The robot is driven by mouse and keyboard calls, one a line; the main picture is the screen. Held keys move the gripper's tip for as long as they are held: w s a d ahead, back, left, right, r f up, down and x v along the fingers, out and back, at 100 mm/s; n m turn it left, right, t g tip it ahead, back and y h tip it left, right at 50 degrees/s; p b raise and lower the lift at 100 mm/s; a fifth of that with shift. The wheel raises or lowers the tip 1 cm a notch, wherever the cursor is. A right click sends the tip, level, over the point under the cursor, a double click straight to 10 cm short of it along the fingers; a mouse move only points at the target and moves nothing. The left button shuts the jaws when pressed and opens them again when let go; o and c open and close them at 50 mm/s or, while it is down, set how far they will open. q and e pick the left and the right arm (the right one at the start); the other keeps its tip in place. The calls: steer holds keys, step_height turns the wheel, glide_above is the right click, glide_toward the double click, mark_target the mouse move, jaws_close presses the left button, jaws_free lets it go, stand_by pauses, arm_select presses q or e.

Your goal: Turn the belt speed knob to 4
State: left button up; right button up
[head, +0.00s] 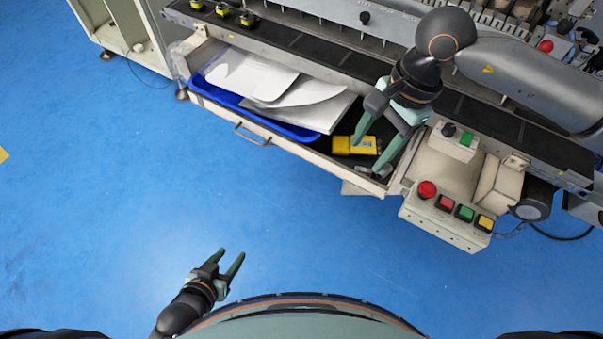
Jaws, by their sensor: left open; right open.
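A small black knob (449,130) sits on a pale control box (453,146) beside a green button (466,139), at the right end of the belt. Its label and setting are too small to read, so I cannot tell if it is the belt speed knob. My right gripper (369,158) is open, pointing down over the right end of an open drawer, left of this box and apart from the knob. My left gripper (230,254) is open and empty over the blue floor, far from the machine.
The open drawer (290,154) holds a blue tray (207,92) with papers and a yellow device (354,145). A panel (448,229) with red, green and yellow buttons juts out at right. Another black knob (364,17) is at the back. The floor in front is clear.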

steer(key=s+a+m+g+y, duration=0.2)
steer(key=s+a+y, duration=0.4)
steer(key=a, duration=0.5)
steer(key=shift+s+a+r+m+g, duration=0.35)
steer(key=shift+a+r+m+g, duration=0.05)
steer(key=shift+g, duration=0.3)
